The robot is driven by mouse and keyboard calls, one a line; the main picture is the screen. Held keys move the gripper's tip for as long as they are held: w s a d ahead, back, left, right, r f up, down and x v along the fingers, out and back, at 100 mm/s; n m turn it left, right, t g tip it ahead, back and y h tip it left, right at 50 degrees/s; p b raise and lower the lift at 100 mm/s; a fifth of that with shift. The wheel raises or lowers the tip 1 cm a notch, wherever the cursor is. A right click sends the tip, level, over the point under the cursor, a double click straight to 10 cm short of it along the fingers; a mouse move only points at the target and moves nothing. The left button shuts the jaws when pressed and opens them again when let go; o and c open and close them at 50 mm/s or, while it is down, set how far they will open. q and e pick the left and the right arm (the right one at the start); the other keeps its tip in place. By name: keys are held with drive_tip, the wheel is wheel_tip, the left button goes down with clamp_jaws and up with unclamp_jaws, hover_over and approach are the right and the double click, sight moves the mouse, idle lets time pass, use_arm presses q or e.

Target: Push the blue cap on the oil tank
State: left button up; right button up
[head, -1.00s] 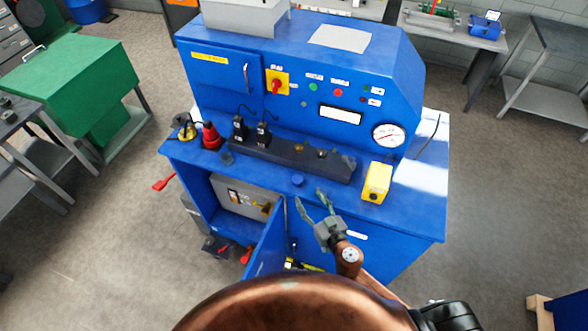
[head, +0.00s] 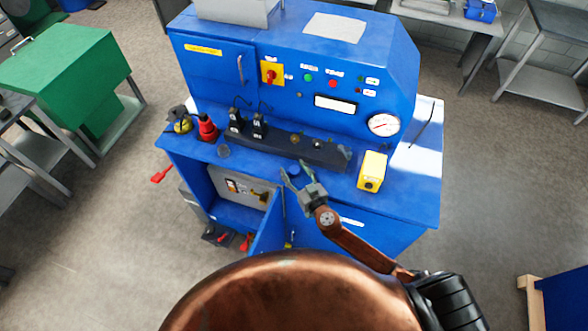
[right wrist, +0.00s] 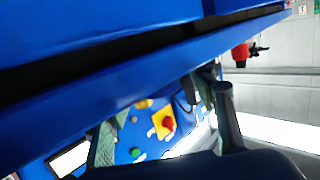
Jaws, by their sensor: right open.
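A small blue cap (head: 295,170) sits on the blue bench top near its front edge, in the head view. My right gripper (head: 298,170) is open, and its two fingers appear on either side of the cap in that view. I cannot tell whether they touch it. The fingers also show in the right wrist view (right wrist: 163,118), with a large blue surface close above them; the cap cannot be made out there. The oil tank is not clearly identifiable. My left gripper is not in view.
The blue bench (head: 395,205) carries a dark rail (head: 275,146) behind the cap, a yellow box (head: 372,172) to the right and a red bottle (head: 207,128) to the left. An open cabinet door (head: 268,226) stands below the bench top.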

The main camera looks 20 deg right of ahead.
drive_tip(key=c, duration=0.9)
drive_tip(key=shift+o, duration=0.2)
drive_tip(key=shift+r, duration=0.15)
